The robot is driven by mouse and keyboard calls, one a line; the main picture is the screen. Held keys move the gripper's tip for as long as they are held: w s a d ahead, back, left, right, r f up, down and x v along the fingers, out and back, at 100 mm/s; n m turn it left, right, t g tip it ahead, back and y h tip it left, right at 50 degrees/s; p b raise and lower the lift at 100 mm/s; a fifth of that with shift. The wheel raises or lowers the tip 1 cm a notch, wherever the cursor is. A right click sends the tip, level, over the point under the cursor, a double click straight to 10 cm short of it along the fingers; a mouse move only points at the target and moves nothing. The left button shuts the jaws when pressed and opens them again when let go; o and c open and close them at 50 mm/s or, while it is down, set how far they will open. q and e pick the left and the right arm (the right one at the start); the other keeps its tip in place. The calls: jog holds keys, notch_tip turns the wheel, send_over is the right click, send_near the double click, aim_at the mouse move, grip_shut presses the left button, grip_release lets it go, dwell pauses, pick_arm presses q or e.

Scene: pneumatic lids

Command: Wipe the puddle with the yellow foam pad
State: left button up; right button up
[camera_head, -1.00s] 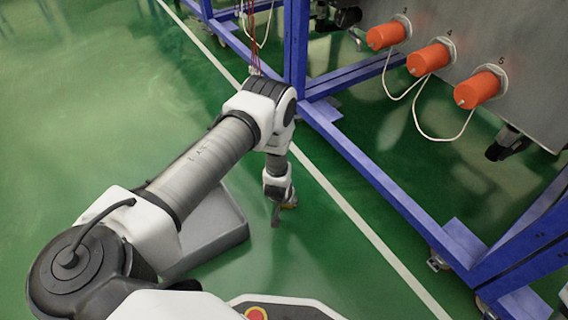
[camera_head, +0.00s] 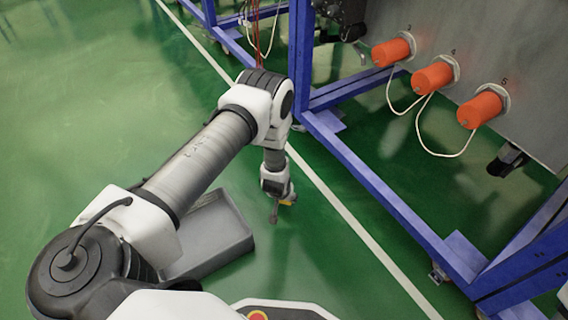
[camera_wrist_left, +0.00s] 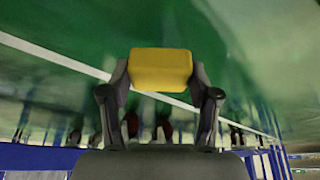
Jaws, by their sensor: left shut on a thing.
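My left gripper (camera_head: 281,208) points down toward the green floor, between the grey tray and the white floor line. In the left wrist view the left gripper (camera_wrist_left: 160,88) is shut on the yellow foam pad (camera_wrist_left: 160,68), with a finger on each side of it. I cannot tell whether the pad touches the floor. No clear puddle outline stands out from the glossy reflections on the floor. My right gripper is not in view.
A grey tray (camera_head: 232,250) stands on the floor beside my left arm. A blue frame (camera_head: 385,205) on castors holds a grey panel with orange caps (camera_head: 433,77) on white cords. A white line (camera_head: 345,215) crosses the floor. Open floor lies to the left.

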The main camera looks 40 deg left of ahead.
pick_arm(q)
jog(key=shift+r+p, duration=1.1)
jog(key=shift+r, duration=0.6)
